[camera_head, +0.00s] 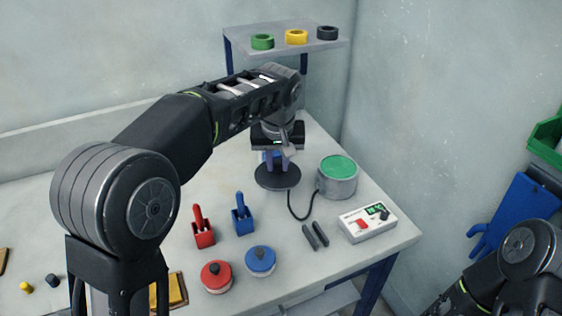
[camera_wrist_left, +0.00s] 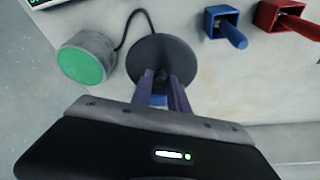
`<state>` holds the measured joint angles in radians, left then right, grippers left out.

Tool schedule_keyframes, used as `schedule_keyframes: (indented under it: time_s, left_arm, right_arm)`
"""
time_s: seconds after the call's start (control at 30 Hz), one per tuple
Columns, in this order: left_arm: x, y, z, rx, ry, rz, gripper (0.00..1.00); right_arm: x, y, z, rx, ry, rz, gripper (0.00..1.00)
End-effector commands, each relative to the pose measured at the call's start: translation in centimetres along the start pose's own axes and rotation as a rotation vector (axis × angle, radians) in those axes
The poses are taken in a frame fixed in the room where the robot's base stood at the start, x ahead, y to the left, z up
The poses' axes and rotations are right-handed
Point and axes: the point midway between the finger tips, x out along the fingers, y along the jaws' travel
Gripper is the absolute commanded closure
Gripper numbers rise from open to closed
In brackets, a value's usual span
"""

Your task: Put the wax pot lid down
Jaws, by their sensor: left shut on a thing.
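The wax pot lid (camera_head: 278,179) is a flat dark disc beside the wax pot, to its left in the head view. It also shows in the left wrist view (camera_wrist_left: 150,52). My left gripper (camera_head: 277,163) points down over the lid and is shut on it near its middle; the fingers hide the grasped part. Whether the lid touches the table is hard to tell. The wax pot (camera_head: 337,184) is a grey cylinder with a green top, uncovered, and it also shows in the left wrist view (camera_wrist_left: 84,62). My right gripper is out of view.
A shelf (camera_head: 270,55) with coloured rings stands behind.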

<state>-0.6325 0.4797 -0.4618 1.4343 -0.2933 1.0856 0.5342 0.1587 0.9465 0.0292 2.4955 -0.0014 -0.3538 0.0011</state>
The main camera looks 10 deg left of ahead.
Motion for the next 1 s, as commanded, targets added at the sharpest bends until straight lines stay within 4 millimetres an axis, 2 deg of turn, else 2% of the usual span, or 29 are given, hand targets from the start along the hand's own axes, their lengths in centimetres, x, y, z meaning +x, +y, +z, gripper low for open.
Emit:
schedule_keyframes:
  time_s: [0.53,0.67,0.9,1.0]
  left_arm:
    - [0.0,-0.5,-0.1,0.029,-0.004,0.009,1.0]
    - [-0.1,-1.8,-0.1,0.134,-0.015,0.045,1.0]
    - [-0.5,-4.9,0.0,0.417,-0.009,0.134,1.0]
    - [-0.7,-5.5,0.1,0.489,-0.002,0.154,1.0]
  right_arm:
    - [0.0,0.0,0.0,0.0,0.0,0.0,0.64]
    - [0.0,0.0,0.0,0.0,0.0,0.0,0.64]
    - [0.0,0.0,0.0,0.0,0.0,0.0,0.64]
    - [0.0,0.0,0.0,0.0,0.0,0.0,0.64]
